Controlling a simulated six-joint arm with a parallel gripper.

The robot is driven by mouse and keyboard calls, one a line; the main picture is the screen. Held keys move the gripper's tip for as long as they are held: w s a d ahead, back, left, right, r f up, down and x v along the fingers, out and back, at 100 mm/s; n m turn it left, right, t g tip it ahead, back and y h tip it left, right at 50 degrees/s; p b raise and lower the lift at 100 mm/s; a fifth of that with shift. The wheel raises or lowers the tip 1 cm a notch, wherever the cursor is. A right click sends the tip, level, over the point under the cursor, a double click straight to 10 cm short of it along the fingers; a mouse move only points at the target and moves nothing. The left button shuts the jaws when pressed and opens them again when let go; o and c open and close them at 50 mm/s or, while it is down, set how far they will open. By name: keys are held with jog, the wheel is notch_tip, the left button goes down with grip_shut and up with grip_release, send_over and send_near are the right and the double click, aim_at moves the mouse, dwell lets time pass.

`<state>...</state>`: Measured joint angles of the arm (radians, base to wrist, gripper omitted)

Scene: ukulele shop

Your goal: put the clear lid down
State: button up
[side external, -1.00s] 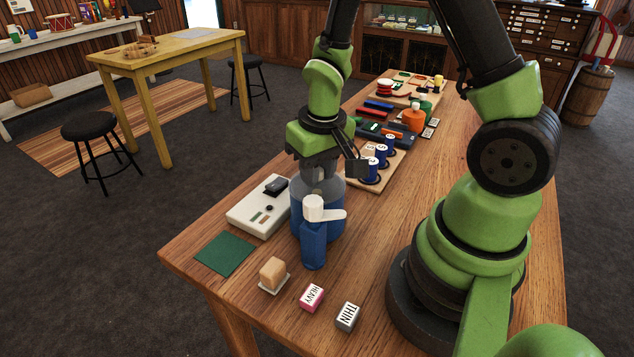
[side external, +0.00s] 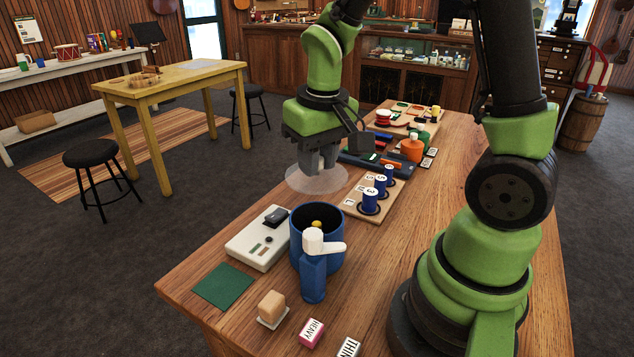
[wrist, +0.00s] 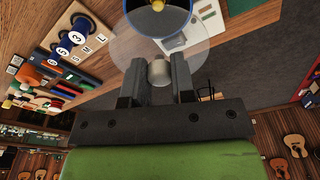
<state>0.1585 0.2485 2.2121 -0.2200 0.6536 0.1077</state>
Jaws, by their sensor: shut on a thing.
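The clear lid (side external: 300,182) is a round see-through disc with a pale knob. My gripper (side external: 317,170) is shut on the knob and holds the lid in the air, behind and above the blue pot. In the wrist view my gripper (wrist: 160,80) has its two fingers on either side of the knob (wrist: 160,72), with the lid disc (wrist: 118,45) spreading past them. The pot also shows at the top of the wrist view (wrist: 184,24).
A white box device (side external: 250,245) and a green mat (side external: 222,286) lie left of the pot. A wooden board with blue spools (side external: 352,208) is behind it. A wax-like block (side external: 272,306) and small labelled boxes (side external: 312,333) are in front. The table's right side looks bare.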

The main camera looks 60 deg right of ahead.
jog(key=shift+w+r, duration=0.1)
jog(key=shift+r, duration=0.45)
jog(key=shift+w+d+r, duration=0.1)
jog(key=shift+w+d, duration=0.2)
jog(key=w+d+f, duration=0.3)
jog(key=d+f, duration=0.1)
jog(key=w+d+f, duration=0.3)
jog(key=d+f, duration=0.1)
jog(key=f, duration=0.1)
jog(key=w+d+f, duration=0.3)
jog(key=d+f, duration=0.1)
jog(key=shift+w+d+f, duration=0.3)
jog(key=shift+d, duration=0.05)
jog(key=shift+f, duration=2.45)
jog(key=o, duration=0.9)
jog(key=shift+f, duration=0.15)
